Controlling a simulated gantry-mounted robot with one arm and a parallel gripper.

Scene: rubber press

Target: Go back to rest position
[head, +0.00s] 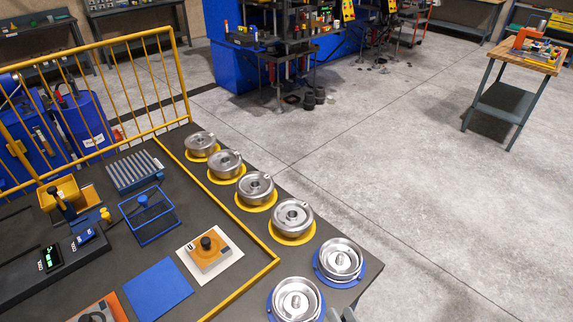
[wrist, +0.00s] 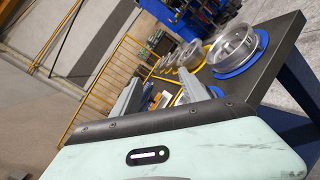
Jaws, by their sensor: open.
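My gripper (wrist: 163,88) shows in the wrist view with its two grey fingers apart and nothing seen between them. In the head view only grey tips of my gripper (head: 343,315) show at the bottom edge, just right of the front metal mould. This mould (head: 296,300) sits on a blue round pad at the table's front right. A second mould (head: 340,259) sits on another blue pad (head: 361,278) behind it. In the wrist view a metal mould (wrist: 233,47) on a blue pad lies beyond the fingers, apart from them.
Several metal moulds stand in a row on yellow pads (head: 292,238) along the table's right edge. A yellow railing (head: 120,85) runs behind the dark table (head: 345,293). A blue frame (head: 150,215), a blue mat (head: 157,289) and a black-knobbed block (head: 208,253) are left.

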